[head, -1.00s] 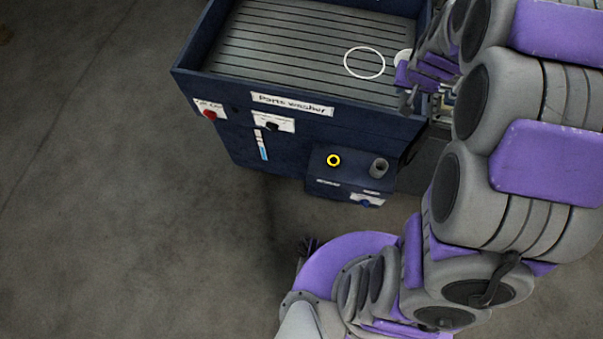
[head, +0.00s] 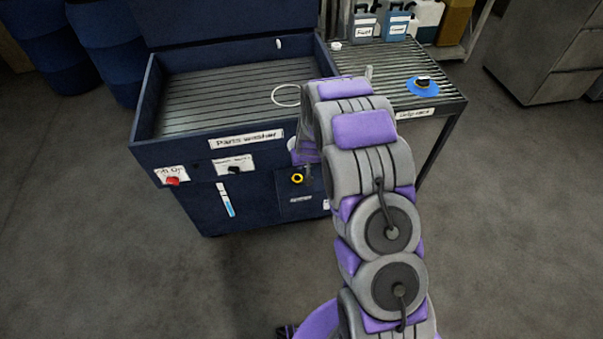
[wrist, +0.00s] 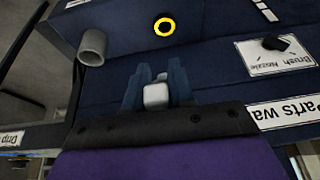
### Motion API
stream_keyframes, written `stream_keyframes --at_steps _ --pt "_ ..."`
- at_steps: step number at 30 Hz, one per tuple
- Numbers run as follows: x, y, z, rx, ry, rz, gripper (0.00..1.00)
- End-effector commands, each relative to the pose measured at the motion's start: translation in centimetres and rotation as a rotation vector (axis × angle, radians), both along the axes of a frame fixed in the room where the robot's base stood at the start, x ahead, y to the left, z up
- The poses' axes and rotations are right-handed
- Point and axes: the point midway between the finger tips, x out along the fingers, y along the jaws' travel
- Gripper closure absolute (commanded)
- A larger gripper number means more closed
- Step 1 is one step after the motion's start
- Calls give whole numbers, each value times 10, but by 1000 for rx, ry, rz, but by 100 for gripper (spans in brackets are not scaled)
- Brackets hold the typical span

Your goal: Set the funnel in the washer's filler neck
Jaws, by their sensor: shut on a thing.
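The parts washer (head: 225,190) stands ahead, a dark blue tub with a ledge low on its front. In the wrist view, an upright grey tube (wrist: 92,47) and a yellow ring (wrist: 164,26) sit on that ledge. I cannot read which is the filler neck. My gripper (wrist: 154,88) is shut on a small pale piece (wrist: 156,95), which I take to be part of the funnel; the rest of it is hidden. The gripper is close to the ledge, apart from the tube and ring. In the head view my arm hides the tube and most of the gripper.
A pale ring (head: 286,95) lies on the washer's slatted tray. Blue drums (head: 45,45) stand far left. Open floor lies in front.

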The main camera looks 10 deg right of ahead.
Motion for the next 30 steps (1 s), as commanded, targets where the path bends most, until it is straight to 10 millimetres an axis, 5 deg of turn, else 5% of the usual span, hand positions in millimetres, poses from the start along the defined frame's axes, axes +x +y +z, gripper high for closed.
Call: stream_keyframes --at_steps 6,17,30 --pt "9 11 -47 -15 1 2 100" --pt "12 3 -68 -6 0 -2 100" --pt "12 9 -117 -15 -1 -1 100"
